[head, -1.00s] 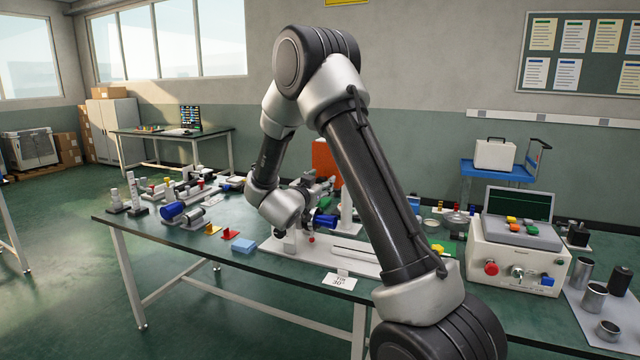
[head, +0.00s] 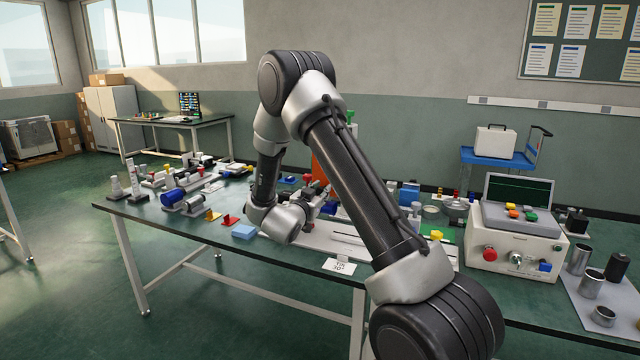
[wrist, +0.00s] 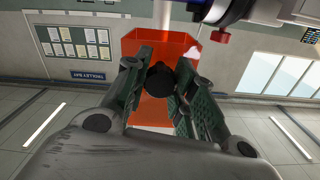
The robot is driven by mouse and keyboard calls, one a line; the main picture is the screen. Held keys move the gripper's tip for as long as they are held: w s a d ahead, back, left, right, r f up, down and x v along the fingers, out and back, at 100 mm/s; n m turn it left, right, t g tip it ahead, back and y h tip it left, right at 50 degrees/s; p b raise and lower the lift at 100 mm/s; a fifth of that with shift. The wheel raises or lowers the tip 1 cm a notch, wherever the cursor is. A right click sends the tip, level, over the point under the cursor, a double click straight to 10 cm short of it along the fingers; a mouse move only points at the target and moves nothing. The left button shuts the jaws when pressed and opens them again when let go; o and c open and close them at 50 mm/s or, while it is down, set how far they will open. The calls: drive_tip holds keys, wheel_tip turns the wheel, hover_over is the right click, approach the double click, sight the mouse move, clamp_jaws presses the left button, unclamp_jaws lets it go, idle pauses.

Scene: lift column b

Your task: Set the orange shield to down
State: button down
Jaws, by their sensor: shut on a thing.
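The orange shield (head: 321,168) stands over the bench, partly hidden behind my arm in the head view. In the wrist view it is a broad orange plate (wrist: 154,110) with turned edges, filling the space behind my fingers. A dark round knob (wrist: 159,80) sits in front of the plate. My gripper (wrist: 163,72) is shut on this knob, with one finger on each side. In the head view my gripper (head: 318,197) is small and low beside the shield, and its grip is hard to make out.
The green bench (head: 180,224) holds many small parts left of my arm. A blue block (head: 244,231) and a card (head: 339,267) lie near the front edge. A control box (head: 515,250) stands at right. A green piece (head: 351,116) shows above the shield.

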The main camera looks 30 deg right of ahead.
drive_tip(key=shift+f, duration=0.25)
drive_tip(key=c, duration=1.1)
unclamp_jaws()
drive_tip(key=shift+c, duration=0.2)
drive_tip(key=v, duration=1.2)
